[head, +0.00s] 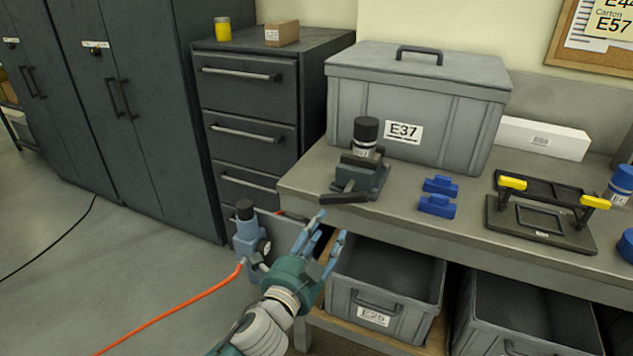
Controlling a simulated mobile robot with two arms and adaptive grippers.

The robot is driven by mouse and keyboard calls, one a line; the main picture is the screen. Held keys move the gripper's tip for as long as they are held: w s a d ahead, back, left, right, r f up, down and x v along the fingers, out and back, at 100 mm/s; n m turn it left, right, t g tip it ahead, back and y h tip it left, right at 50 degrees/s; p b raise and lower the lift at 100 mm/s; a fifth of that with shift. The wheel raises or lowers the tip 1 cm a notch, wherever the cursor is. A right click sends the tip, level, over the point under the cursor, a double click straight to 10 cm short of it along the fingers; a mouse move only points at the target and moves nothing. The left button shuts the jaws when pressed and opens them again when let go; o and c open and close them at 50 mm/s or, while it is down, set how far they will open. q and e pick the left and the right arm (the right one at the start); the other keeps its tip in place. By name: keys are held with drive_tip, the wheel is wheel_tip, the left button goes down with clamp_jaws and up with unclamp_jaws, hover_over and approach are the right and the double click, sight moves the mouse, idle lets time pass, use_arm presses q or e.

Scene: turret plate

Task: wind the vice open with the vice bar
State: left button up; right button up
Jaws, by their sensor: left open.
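The vice (360,176) is a dark grey block on the left end of the workbench, near its front edge. A dark cylinder with a label (365,136) stands upright at the vice jaws; I cannot tell if it is clamped. The vice bar (343,199) is a dark bar lying across the front of the vice, roughly level. My left gripper (329,233) is open and empty, in front of the bench edge, below and to the left of the bar and apart from it. My right gripper is not in view.
On the bench (417,213) are a lidded grey crate (460,125), blue blocks (437,205) and a black fixture with yellow handles (540,226). Open grey bins (385,285) sit beneath. A blue-grey device with an orange cable (248,235) is left of my gripper. Drawers (245,100) stand behind.

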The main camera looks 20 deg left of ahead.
sight(342, 202)
use_arm(q)
drive_tip(key=w, duration=0.1)
drive_tip(key=w+r, duration=0.1)
drive_tip(key=w, duration=0.1)
drive_tip(key=w+d+r+p, duration=0.1)
drive_tip(key=w, duration=0.1)
drive_tip(key=shift+r, duration=0.15)
drive_tip(key=w, duration=0.5)
drive_tip(key=shift+a+f+p, duration=0.1)
drive_tip(key=shift+f+p, duration=0.15)
drive_tip(key=shift+p, duration=0.05)
drive_tip(key=shift+w, duration=0.25)
drive_tip(key=c, duration=1)
clamp_jaws()
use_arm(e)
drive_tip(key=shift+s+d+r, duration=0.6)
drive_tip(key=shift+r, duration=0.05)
